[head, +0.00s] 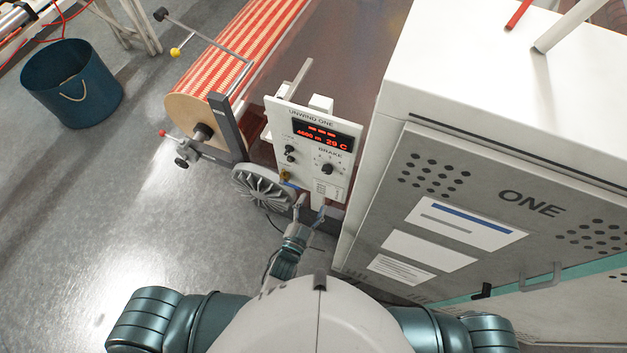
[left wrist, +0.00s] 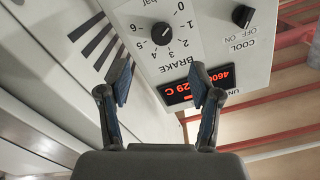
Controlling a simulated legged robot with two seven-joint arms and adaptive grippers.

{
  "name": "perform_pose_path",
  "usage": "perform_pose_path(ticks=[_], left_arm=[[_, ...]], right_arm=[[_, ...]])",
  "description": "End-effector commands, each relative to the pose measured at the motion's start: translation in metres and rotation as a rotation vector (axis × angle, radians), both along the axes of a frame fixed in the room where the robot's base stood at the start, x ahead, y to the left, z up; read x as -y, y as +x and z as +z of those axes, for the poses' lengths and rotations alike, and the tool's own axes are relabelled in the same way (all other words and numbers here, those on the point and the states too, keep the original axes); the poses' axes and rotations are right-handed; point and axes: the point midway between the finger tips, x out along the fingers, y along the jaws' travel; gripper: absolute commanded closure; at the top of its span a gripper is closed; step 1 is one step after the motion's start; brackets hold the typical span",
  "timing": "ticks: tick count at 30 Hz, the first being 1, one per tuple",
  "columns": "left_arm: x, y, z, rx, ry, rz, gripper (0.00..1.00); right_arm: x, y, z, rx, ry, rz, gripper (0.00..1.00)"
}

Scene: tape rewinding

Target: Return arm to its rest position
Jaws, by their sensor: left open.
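My left gripper (head: 311,205) is open and empty in the head view, in front of the lower edge of the white control panel (head: 341,128). In the left wrist view its two fingers (left wrist: 162,84) stand apart, with the brake knob (left wrist: 161,36) beyond the gap between them. The fingers appear clear of that knob. The brake knob also shows in the head view (head: 327,168). A cool knob (left wrist: 242,16) with off and on marks sits on the same panel. The red display (head: 324,134) reads 4600 m and 29 C. My right gripper is not in view.
A large white cabinet (head: 531,198) marked ONE stands close on the right. A ribbed grey wheel (head: 263,187) is just left of the panel. A red-striped roll (head: 236,57) lies behind. A blue bucket (head: 72,83) stands on open floor at the left.

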Motion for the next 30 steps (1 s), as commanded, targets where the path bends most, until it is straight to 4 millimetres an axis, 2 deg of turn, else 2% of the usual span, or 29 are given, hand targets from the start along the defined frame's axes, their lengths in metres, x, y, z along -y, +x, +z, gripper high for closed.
perform_pose_path(ticks=[8,11,14,17,18,20,21,23,24,26,27,30], left_arm=[[0.0,0.0,-0.003,-0.006,0.0,-0.001,0.36],[0.0,-0.002,-0.027,-0.06,0.002,-0.005,0.36],[-0.004,-0.011,-0.081,-0.181,0.007,-0.008,0.36],[-0.016,-0.031,-0.157,-0.36,0.012,0.0,0.36],[-0.022,-0.043,-0.189,-0.437,0.014,0.007,0.36],[-0.035,-0.063,-0.234,-0.553,0.016,0.025,0.36],[-0.045,-0.078,-0.262,-0.628,0.018,0.04,0.36],[-0.061,-0.105,-0.303,-0.743,0.022,0.068,0.36],[-0.073,-0.125,-0.328,-0.821,0.025,0.091,0.36],[-0.093,-0.156,-0.362,-0.934,0.028,0.129,0.36],[-0.107,-0.179,-0.383,-1.009,0.032,0.158,0.36],[-0.142,-0.236,-0.424,-1.183,0.037,0.236,0.36]], right_arm=[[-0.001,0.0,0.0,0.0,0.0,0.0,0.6],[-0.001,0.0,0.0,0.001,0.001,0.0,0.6],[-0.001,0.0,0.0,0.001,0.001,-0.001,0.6],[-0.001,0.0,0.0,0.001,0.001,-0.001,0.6],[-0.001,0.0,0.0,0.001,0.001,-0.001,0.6],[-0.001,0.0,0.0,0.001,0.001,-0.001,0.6],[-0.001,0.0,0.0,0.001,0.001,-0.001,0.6],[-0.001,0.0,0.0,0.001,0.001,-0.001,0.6],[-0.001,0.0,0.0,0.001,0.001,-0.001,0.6],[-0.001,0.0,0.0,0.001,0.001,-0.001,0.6],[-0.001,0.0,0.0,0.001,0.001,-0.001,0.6],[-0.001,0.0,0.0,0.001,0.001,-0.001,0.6]])
